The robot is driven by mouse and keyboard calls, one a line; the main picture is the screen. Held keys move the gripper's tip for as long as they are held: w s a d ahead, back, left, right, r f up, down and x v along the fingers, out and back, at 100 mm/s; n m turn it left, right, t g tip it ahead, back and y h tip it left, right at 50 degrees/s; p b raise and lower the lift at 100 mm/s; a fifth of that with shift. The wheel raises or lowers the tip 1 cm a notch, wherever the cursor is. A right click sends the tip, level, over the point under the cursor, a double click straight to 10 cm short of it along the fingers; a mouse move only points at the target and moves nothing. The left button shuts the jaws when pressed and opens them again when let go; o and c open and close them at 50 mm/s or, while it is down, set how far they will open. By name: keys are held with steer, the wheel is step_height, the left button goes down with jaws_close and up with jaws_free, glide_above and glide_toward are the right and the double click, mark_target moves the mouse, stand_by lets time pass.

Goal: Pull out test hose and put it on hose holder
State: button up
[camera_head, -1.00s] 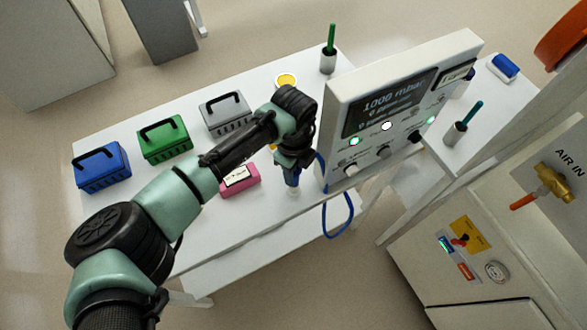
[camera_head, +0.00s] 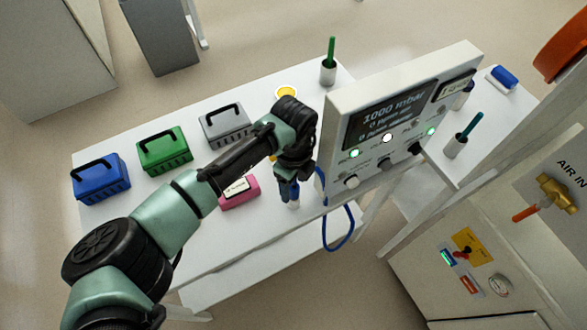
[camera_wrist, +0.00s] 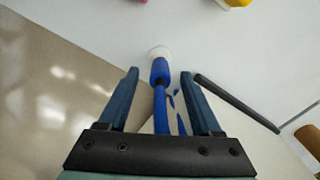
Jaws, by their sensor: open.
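The blue test hose (camera_head: 345,240) loops below the front table edge beside the instrument panel. Its blue end piece (camera_wrist: 159,70) shows in the wrist view, at a small round white fitting (camera_wrist: 158,52) on the table; this looks like the hose holder. The fitting also shows in the head view (camera_head: 293,204). My gripper (camera_wrist: 159,74) is open, its two blue fingers on either side of the hose end with gaps visible. In the head view my gripper (camera_head: 289,188) points down over the fitting. Whether the end is fully seated cannot be told.
The instrument panel (camera_head: 410,120) stands close to the right of my gripper. A pink box (camera_head: 240,192) lies just left. Grey (camera_head: 226,127), green (camera_head: 164,154) and blue (camera_head: 101,182) cases stand further left. The front table edge is near.

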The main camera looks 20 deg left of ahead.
step_height(320, 180, up, 12)
steer(key=b, duration=0.1)
steer(key=shift+b, duration=0.3)
stand_by(0.4)
